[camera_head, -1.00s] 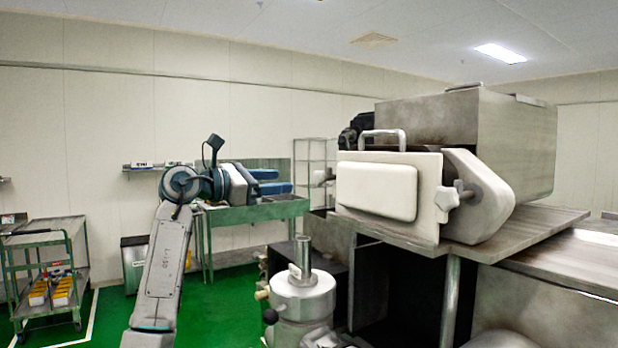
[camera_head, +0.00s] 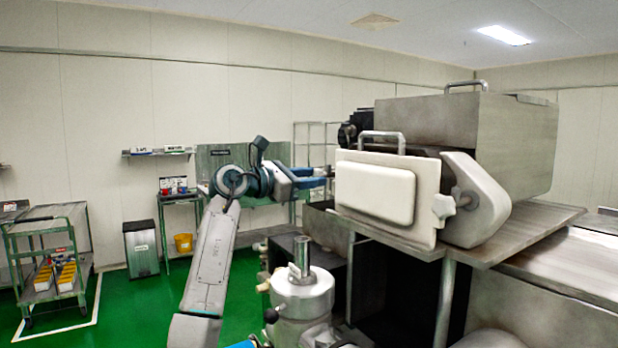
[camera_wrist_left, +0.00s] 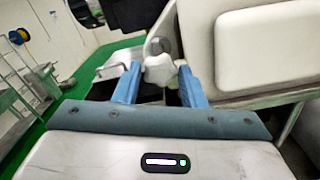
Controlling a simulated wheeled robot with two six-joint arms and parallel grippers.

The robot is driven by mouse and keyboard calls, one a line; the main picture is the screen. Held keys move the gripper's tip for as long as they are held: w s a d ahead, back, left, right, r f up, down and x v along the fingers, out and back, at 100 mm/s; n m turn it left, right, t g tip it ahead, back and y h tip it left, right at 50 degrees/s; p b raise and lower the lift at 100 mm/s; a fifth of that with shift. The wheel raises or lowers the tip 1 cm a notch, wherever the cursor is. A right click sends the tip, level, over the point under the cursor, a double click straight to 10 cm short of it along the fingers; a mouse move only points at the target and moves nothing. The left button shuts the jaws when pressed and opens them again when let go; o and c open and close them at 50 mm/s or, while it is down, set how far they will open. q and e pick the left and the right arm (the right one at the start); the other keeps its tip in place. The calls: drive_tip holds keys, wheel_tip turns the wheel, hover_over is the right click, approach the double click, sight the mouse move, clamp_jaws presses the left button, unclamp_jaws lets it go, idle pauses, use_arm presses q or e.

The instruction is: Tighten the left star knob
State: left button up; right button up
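In the left wrist view, a pale star knob (camera_wrist_left: 160,70) sits on the side of the machine's white front cover (camera_wrist_left: 280,50). My left gripper (camera_wrist_left: 159,72) is open, with its blue fingers on either side of the knob and small gaps showing; contact cannot be told. In the head view, my left gripper (camera_head: 324,177) points right at the left edge of the white cover (camera_head: 375,192). The left knob is hidden there. Another star knob (camera_head: 445,204) shows on the cover's right side. My right gripper is not in view.
The steel hopper housing (camera_head: 500,135) stands behind the cover. A metal cylinder with a tube (camera_head: 302,295) stands below the gripper. A green trolley (camera_head: 50,255) and a grey bin (camera_head: 141,248) stand far left. Green floor (camera_head: 120,310) is clear there.

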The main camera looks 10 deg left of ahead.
use_arm(q)
drive_tip(key=c, duration=0.5)
drive_tip(key=shift+f, duration=0.1)
drive_tip(key=m+b, duration=0.7)
drive_tip(key=m, duration=1)
idle(0.4)
drive_tip(key=o, duration=1)
